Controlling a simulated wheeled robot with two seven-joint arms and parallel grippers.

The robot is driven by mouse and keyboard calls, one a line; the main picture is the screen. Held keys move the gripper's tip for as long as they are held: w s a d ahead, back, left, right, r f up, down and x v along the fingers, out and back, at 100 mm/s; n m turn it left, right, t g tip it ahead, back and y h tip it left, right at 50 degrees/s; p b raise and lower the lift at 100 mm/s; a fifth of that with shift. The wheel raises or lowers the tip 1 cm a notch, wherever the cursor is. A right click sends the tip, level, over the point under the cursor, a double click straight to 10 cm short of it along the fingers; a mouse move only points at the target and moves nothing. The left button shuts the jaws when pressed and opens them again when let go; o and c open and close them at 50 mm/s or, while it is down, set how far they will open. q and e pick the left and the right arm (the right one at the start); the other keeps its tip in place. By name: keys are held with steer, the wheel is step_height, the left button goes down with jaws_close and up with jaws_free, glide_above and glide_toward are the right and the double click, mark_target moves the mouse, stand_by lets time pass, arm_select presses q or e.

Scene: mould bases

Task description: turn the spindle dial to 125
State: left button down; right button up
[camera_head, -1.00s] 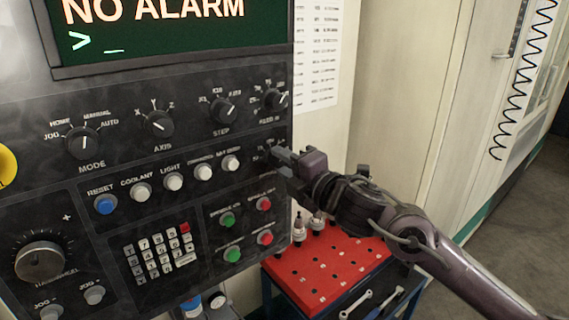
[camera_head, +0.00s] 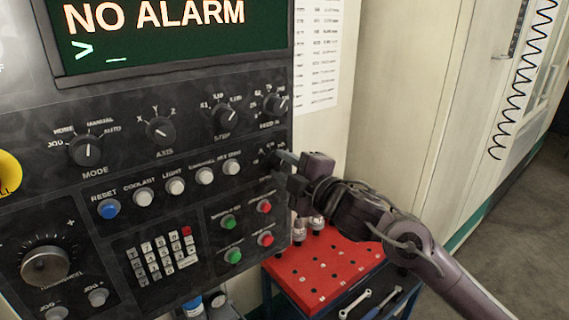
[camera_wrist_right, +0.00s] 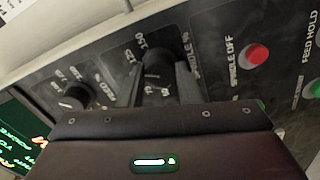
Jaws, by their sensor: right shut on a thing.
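The spindle dial is a black knob at the right edge of the control panel (camera_head: 90,205). In the head view my right gripper (camera_head: 277,167) covers most of it. In the right wrist view the spindle dial (camera_wrist_right: 158,72) sits between the two fingers of my right gripper (camera_wrist_right: 160,85), which are shut on its sides. Its label reads "SPINDLE %", with scale numbers partly hidden by the fingers. I cannot read where its pointer stands. My left gripper is not in view.
Above the spindle dial is the feed dial (camera_head: 275,103), close to my right gripper; it also shows in the right wrist view (camera_wrist_right: 75,97). Red and green buttons lie just below. A red-topped tool cart (camera_head: 325,268) stands below my right arm.

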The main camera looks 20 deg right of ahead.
steer(key=shift+m+p, duration=0.45)
steer(key=shift+m, duration=0.75)
steer(key=o, duration=1)
steer(key=shift+s+d+f, duration=0.15)
steer(key=shift+s, duration=0.1)
steer(key=shift+b+v, duration=1.5)
steer(key=shift+v, duration=2.15)
